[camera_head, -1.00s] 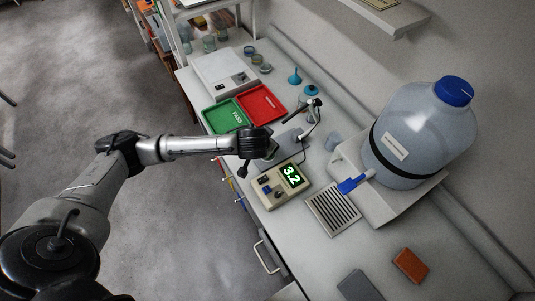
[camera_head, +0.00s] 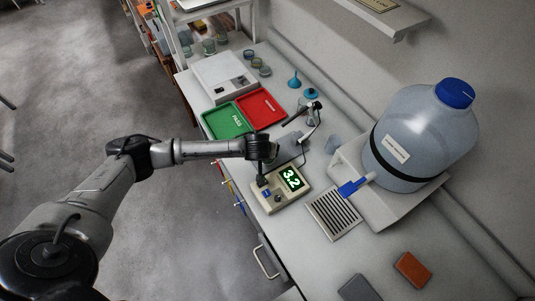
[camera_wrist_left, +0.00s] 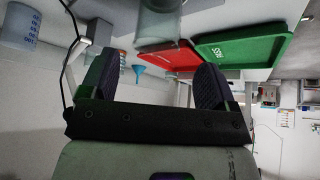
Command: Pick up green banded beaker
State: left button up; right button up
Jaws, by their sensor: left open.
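My left gripper (camera_head: 262,178) is over the meter's near left side in the head view. In the left wrist view its two fingers (camera_wrist_left: 153,85) stand wide apart with nothing between them. A clear glass vessel (camera_wrist_left: 166,22) shows beyond the fingers at the top middle of that view, cut by the frame edge. I cannot make out a green band on it. Several small glass vessels (camera_head: 257,61) stand beside the white balance in the head view, too small to tell their bands. My right gripper is not in view.
A meter reading 3.2 (camera_head: 291,178) sits under my gripper, with a probe arm (camera_head: 314,106) behind it. Green (camera_head: 226,121) and red (camera_head: 261,108) trays lie farther back. A large blue-capped carboy (camera_head: 420,140) and a drain grate (camera_head: 333,213) are to the right.

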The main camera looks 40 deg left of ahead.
pick_arm(q)
jog(key=shift+d+x, duration=0.15)
jog(key=shift+x, duration=1.3)
jog(key=shift+d+x, duration=0.1)
jog(key=shift+x, duration=1.3)
jog(key=shift+f, duration=0.1)
jog(key=c, duration=1.1)
